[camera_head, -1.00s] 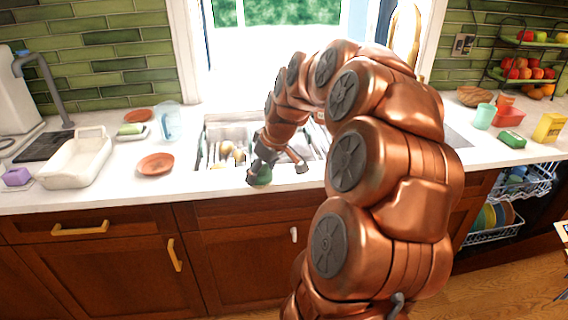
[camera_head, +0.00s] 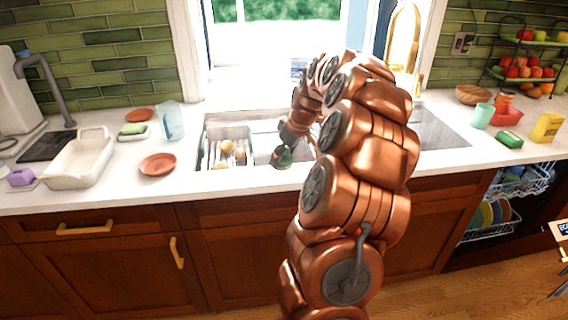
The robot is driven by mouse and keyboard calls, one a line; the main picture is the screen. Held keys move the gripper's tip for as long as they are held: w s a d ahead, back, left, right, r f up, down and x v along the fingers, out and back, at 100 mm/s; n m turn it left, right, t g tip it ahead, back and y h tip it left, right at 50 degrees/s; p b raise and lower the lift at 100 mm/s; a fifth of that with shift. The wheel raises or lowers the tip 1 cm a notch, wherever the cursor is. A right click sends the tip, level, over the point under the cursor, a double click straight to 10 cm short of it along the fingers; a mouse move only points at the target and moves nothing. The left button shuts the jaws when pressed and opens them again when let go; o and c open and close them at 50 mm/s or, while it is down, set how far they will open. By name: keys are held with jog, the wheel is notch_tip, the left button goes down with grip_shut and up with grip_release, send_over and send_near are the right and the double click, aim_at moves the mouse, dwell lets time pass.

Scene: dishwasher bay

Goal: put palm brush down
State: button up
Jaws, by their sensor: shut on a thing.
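The palm brush (camera_head: 282,159) shows as a small dark green piece at the end of my arm. My gripper (camera_head: 286,148) is shut on it. It holds the brush over the right part of the left sink basin, near the front rim. The brush's underside and most of the fingers are too small or hidden to make out, and I cannot tell whether the brush touches anything.
A rack (camera_head: 212,153) with round yellowish items (camera_head: 227,146) sits in the basin's left part. An orange plate (camera_head: 157,164), a clear pitcher (camera_head: 170,121) and a white tub (camera_head: 78,160) stand left on the counter. The right basin (camera_head: 437,132) looks empty.

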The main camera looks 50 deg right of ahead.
aim_at(284, 163)
jog(key=shift+d+f+p, duration=0.15)
jog(key=shift+f+p, duration=0.55)
jog(key=shift+f, duration=1.1)
jog(key=shift+f, duration=0.1)
jog(key=o, duration=1.1)
jog(key=shift+r, duration=0.2)
jog(key=b+v, duration=0.2)
jog(key=v, duration=1)
jog(key=shift+b, duration=0.3)
